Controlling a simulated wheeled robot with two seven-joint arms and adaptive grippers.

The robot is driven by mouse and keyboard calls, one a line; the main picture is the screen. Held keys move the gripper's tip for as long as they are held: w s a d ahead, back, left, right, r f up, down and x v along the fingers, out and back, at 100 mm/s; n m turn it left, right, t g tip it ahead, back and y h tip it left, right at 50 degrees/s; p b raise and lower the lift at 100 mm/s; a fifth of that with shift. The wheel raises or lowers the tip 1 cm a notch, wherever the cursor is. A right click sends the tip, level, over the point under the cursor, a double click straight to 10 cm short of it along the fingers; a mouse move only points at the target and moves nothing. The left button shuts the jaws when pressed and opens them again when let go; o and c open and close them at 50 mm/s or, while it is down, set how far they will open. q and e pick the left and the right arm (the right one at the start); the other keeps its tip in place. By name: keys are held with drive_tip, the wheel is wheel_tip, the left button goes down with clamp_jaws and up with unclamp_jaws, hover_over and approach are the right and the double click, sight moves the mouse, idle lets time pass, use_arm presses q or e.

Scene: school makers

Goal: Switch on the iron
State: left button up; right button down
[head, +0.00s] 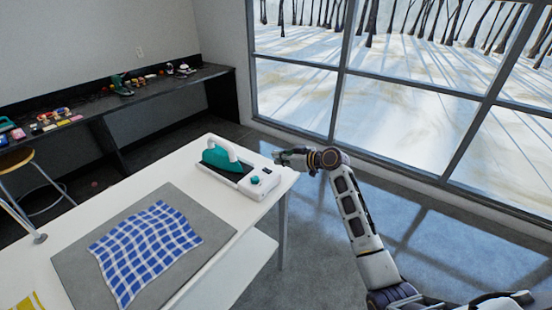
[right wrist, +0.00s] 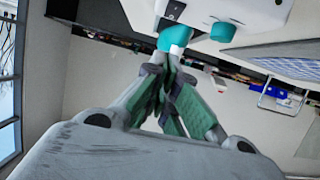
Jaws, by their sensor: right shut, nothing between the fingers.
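The iron (head: 220,157), teal with a white handle, rests on its white station (head: 262,190) at the table's far right corner. The station carries a teal knob (head: 255,180) and a small dark switch (head: 267,171). My right gripper (head: 281,157) is shut and empty, just beyond the station's right end and apart from it. In the right wrist view, the closed fingers (right wrist: 170,72) overlap the iron's teal and white part (right wrist: 174,37). The knob (right wrist: 222,31) and the black switch (right wrist: 174,9) show above them. My left gripper is not in view.
The white table (head: 190,170) bears a grey mat (head: 75,258) with a blue checked cloth (head: 148,248). A dark bench (head: 150,92) with several small items runs along the wall. A stool (head: 18,158) stands at left. Windows (head: 370,105) fill the right side.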

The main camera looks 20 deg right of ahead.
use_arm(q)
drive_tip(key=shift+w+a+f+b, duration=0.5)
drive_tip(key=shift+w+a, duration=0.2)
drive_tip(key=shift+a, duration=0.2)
use_arm(e)
drive_tip(key=s+d, duration=0.4)
drive_tip(key=s, duration=0.2)
drive_tip(key=shift+d+r, duration=0.3)
drive_tip(key=shift+r, duration=0.15)
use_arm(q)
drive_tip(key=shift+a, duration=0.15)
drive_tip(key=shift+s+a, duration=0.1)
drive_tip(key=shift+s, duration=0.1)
